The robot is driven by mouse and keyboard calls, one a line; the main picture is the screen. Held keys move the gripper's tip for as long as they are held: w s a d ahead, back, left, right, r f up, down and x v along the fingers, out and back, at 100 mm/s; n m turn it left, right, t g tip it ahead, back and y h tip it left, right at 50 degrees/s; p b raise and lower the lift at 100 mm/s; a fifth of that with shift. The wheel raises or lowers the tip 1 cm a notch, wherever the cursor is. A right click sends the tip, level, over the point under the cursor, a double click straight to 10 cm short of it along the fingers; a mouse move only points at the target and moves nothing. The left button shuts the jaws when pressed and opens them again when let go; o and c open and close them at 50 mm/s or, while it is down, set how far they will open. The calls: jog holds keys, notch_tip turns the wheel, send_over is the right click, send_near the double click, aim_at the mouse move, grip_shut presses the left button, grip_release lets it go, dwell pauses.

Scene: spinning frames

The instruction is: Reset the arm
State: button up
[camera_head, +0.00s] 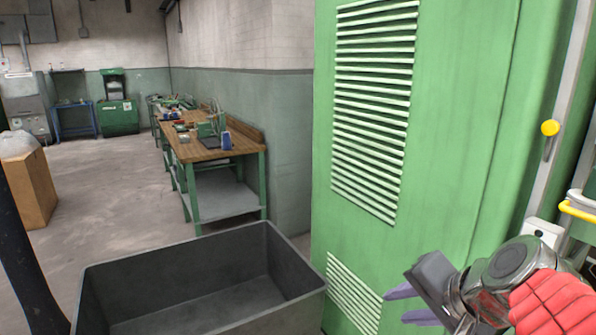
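My gripper (403,305) is at the lower right of the head view, at the end of my arm with its grey joints and red ribbed cover. Its two purple-grey fingers point left and stand apart with a gap between them. Nothing shows between them. They are in front of the lower part of the large green cabinet (450,140) in the picture; I cannot tell how far apart they are from it. The rest of the arm runs out of the picture at the lower right.
A dark grey open bin (262,322) is at the bottom centre, left of the gripper. A yellow knob (550,127) and a yellow handle (577,211) are at the right. A workbench (228,150) with tools stands behind; open floor (110,200) lies left.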

jog(key=s+a+f+n+g+h, duration=0.2)
jog(key=s+f+n, duration=0.5)
jog(key=s+n, duration=0.2)
jog(key=shift+s+a+f+g+h, duration=0.3)
jog(key=shift+s+a+h, duration=0.1)
jog(key=shift+s, duration=0.5)
jog(key=shift+d, duration=0.1)
